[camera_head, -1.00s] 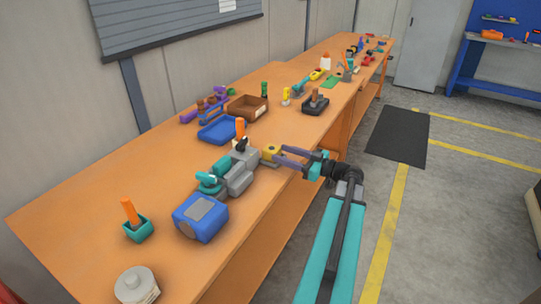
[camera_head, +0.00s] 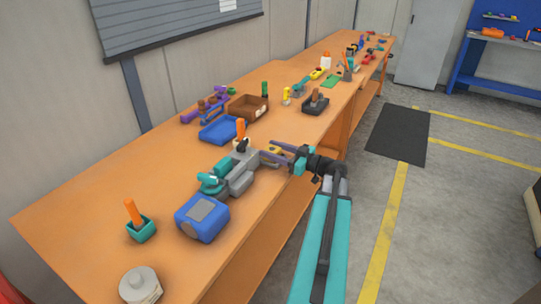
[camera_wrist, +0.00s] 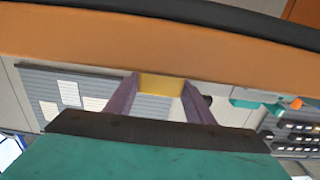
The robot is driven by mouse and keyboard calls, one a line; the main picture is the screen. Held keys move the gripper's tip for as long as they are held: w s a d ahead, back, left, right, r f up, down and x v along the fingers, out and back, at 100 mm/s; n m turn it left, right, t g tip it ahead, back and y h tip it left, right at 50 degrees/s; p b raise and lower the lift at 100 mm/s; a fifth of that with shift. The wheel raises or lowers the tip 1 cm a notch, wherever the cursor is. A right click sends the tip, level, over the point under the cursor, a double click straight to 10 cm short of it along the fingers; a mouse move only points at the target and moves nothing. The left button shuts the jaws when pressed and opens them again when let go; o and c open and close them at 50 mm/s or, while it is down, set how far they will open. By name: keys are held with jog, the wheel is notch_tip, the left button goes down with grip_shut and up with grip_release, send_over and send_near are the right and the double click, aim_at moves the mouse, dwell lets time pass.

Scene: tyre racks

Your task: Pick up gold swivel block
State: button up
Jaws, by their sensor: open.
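The gold swivel block (camera_head: 275,150) sits at the right end of a grey vice-like device (camera_head: 240,170) near the front edge of the orange bench, partly hidden by my gripper. My gripper (camera_head: 268,150) has its two purple fingers reaching over the block from the right, one on each side. In the wrist view the yellow face of the block (camera_wrist: 161,87) shows between the fingertips of my gripper (camera_wrist: 161,82). The fingers are apart; whether either touches the block I cannot tell.
A blue box-shaped item (camera_head: 202,217) and a teal pot with an orange handle (camera_head: 139,227) stand on the bench (camera_head: 85,210). A blue tray (camera_head: 217,130) and a brown tray (camera_head: 247,107) lie behind. The bench's near left surface is mostly clear.

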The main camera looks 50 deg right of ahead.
aim_at(273, 146)
dwell(0.5)
jog(key=c, duration=0.8)
jog(key=shift+r, duration=0.15)
jog(key=shift+c, duration=0.2)
jog(key=shift+r+b, duration=0.65)
jog(key=shift+r, duration=1.05)
jog(key=s+r+b, duration=0.1)
jog(key=s+b, duration=0.2)
jog(key=s, duration=1.3)
jog(key=shift+r, duration=0.2)
jog(key=shift+a, duration=0.1)
